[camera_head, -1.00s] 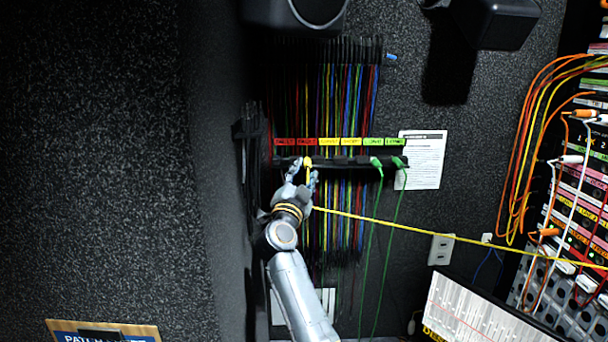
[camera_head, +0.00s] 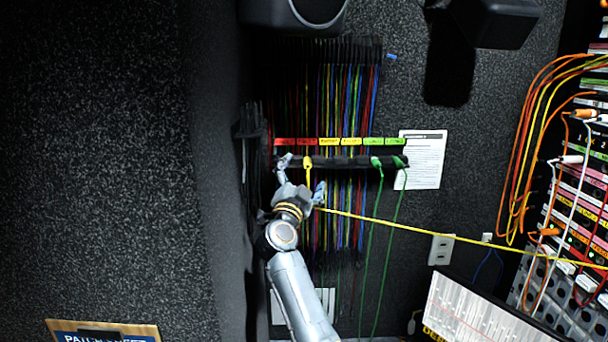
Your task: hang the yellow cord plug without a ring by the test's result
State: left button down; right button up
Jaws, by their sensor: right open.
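The yellow plug (camera_head: 308,162) hangs upright on the dark rack bar (camera_head: 338,163), below the second red label (camera_head: 307,142). Its yellow cord (camera_head: 430,232) passes down by my right gripper and stretches off to the right. My right gripper (camera_head: 301,172) is open, its two fingers spread on either side of the plug and slightly below the bar. Two green plugs (camera_head: 377,162) hang on the same bar under the green labels (camera_head: 384,142). Whether the yellow plug has a ring is too small to tell. My left gripper is out of view.
Many coloured cords (camera_head: 345,95) hang on the wall behind the bar. A printed sheet (camera_head: 424,160) is right of it, and a wall outlet (camera_head: 441,249) is below. A patch bay (camera_head: 585,200) with orange cords and a monitor (camera_head: 480,310) stand at the right.

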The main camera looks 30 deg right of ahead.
jog(key=shift+s+a, duration=0.15)
jog(key=shift+s, duration=0.1)
jog(key=shift+s+a, duration=0.65)
jog(key=shift+s, duration=0.35)
jog(key=shift+s+a, duration=0.1)
jog(key=shift+s, duration=0.05)
jog(key=s+a, duration=0.1)
jog(key=s, duration=0.1)
jog(key=s+a, duration=0.1)
jog(key=s, duration=0.1)
jog(key=shift+a, duration=0.2)
dwell(0.5)
